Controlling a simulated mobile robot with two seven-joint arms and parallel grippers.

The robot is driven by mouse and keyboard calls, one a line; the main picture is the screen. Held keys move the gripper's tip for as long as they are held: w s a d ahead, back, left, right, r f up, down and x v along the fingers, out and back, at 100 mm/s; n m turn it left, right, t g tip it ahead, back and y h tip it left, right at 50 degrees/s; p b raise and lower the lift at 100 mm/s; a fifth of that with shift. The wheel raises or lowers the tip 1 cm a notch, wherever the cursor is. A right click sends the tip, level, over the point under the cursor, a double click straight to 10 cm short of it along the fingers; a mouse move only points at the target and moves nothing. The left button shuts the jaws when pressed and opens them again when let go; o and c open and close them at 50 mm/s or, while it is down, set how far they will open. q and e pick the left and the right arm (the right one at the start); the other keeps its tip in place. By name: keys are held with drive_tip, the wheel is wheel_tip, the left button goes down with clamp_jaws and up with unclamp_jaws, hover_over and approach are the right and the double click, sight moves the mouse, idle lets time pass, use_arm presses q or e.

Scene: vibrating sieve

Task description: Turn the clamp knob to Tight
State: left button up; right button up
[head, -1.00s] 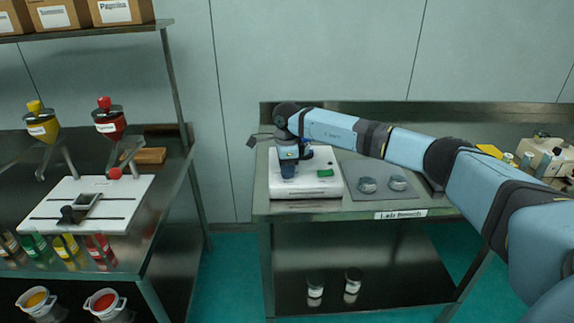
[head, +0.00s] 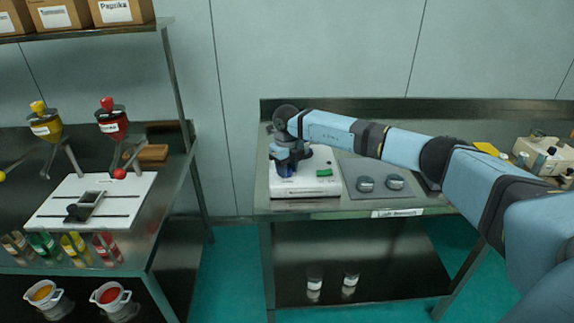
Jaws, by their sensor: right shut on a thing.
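A white sieve machine (head: 305,190) with a green part (head: 324,172) on its top stands at the left of the lab bench. My right gripper (head: 287,168) points down over the left part of the machine. It is shut on the clamp knob, which is mostly hidden behind the gripper. The knob's mark and the word Tight are too small or covered to read. My left gripper is not in view.
Two round grey-lidded pieces (head: 366,184) (head: 395,182) lie on a grey mat (head: 375,168) beside the machine. The lab bench's edge label (head: 397,213) faces me. A cream device (head: 541,152) stands at the right. A side table at the left holds hoppers, a white board (head: 140,188) and bottles.

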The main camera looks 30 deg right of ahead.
drive_tip(key=shift+r+m+p, duration=0.1)
drive_tip(key=shift+m+p, duration=0.2)
drive_tip(key=shift+m, duration=0.5)
drive_tip(key=shift+m+p, duration=0.55)
drive_tip(key=shift+m, duration=1.05)
drive_tip(key=o, duration=0.9)
drive_tip(key=shift+o, duration=0.2)
wheel_tip(320, 180, up, 14)
drive_tip(key=shift+b, duration=0.35)
